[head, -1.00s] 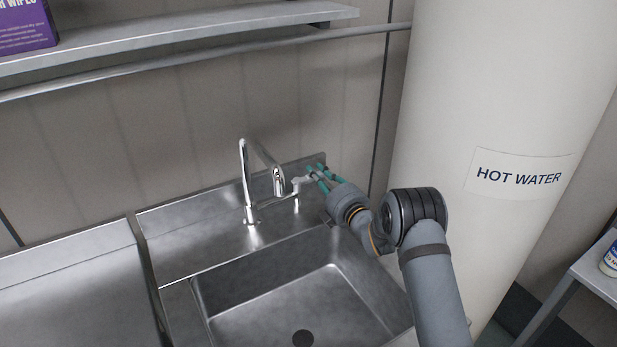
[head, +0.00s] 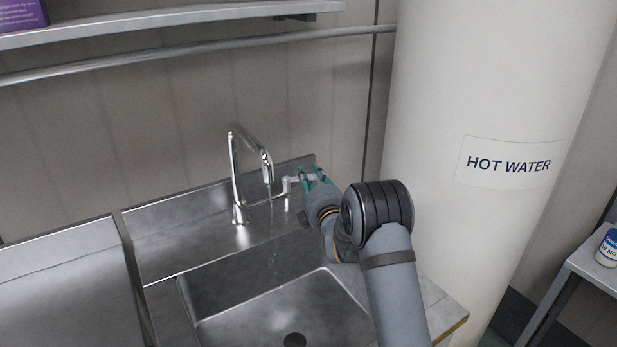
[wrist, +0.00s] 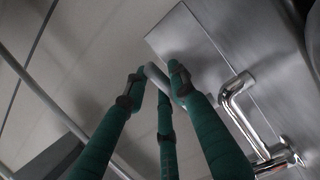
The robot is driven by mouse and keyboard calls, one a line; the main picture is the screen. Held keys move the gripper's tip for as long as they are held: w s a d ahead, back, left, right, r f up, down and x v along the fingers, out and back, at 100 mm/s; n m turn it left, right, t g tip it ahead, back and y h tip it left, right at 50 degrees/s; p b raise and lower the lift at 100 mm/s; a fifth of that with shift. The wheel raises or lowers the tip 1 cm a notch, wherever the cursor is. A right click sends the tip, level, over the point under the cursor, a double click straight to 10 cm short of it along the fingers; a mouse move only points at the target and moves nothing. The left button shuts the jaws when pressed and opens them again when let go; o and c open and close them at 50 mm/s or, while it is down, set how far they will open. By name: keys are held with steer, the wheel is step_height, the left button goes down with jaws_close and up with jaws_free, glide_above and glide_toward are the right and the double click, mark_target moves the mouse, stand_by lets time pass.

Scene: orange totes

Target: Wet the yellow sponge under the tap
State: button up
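The chrome tap (head: 236,175) stands on the ledge behind the steel sink (head: 225,312), its spout curving forward. A thin stream of water (head: 271,212) falls from the spout toward the basin. The tap's lever (head: 291,181) points right, toward my gripper (head: 313,174). The teal fingers are spread apart at the lever's end. In the wrist view, my gripper (wrist: 154,78) has its fingertips apart around the grey lever; whether they touch it is unclear. The chrome tap (wrist: 236,98) also shows there at the right. The yellow sponge is not visible in any view.
A white hot water cylinder (head: 440,110) stands close to the right of my arm. A shelf (head: 180,16) and a rail (head: 180,56) run along the wall above. A steel drainboard (head: 60,285) lies left of the sink. The visible part of the basin is empty.

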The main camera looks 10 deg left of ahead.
steer(key=shift+o, duration=1)
steer(key=shift+s, duration=0.15)
steer(key=v, duration=1.1)
steer(key=shift+s, duration=0.35)
steer(key=shift+w+d, duration=0.1)
steer(key=shift+d, duration=0.05)
steer(key=x, duration=1.1)
steer(key=shift+w, duration=0.35)
steer(key=shift+a+p, duration=0.35)
steer(key=shift+w+d, duration=0.15)
